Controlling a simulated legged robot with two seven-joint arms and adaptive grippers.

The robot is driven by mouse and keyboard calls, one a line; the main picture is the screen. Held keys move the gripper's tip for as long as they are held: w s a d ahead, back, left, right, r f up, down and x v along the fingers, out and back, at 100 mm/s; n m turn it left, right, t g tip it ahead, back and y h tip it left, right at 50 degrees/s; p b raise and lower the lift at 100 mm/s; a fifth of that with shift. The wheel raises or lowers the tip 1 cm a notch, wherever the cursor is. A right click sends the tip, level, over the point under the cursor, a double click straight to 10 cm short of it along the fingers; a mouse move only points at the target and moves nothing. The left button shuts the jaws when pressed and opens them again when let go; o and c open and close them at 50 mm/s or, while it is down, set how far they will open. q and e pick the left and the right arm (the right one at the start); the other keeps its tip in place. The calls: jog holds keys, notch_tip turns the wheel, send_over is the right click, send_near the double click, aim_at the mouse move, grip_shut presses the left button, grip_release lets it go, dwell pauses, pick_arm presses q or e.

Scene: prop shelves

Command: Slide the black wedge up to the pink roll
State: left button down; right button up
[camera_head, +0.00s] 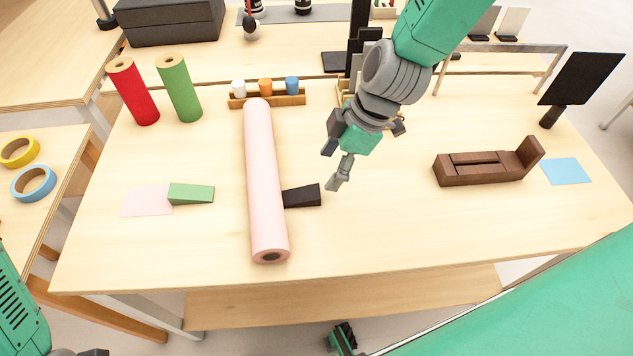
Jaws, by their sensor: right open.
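The pink roll (264,185) lies lengthwise on the table, running from the back toward the front edge. The black wedge (302,196) sits on the table at the roll's right side. Its left end appears to meet the roll, though a thin gap there cannot be ruled out. My right gripper (334,166) is open and empty, just right of and behind the wedge, apart from it.
A green wedge (191,194) sits left of the roll by a pink sheet (146,201). Red (133,92) and green (179,88) rolls stand back left. A small rack (267,101) stands behind the pink roll. A brown wooden block plane (487,164) is at right. The front middle is clear.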

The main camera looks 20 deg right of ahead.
aim_at(319, 190)
jog(key=x, duration=0.4)
jog(key=shift+w+d+f, duration=0.1)
jog(key=shift+d, duration=0.15)
jog(key=f, duration=0.4)
jog(key=shift+w+f+b, duration=0.25)
jog(key=shift+f+b, duration=0.05)
jog(key=shift+f, duration=0.1)
jog(key=shift+a+f, duration=0.25)
jog(key=shift+a, duration=0.05)
jog(key=shift+w+a+f, duration=0.1)
jog(key=shift+a, duration=0.8)
jog(key=shift+d, duration=0.35)
jog(key=c, duration=1.2)
jog(key=shift+d, duration=0.2)
jog(key=shift+o, duration=0.5)
jog(key=shift+d, duration=0.2)
pick_arm(q)
jog(key=shift+d+f, duration=0.2)
jog(key=shift+d, duration=0.45)
pick_arm(e)
jog(key=shift+c, duration=0.5)
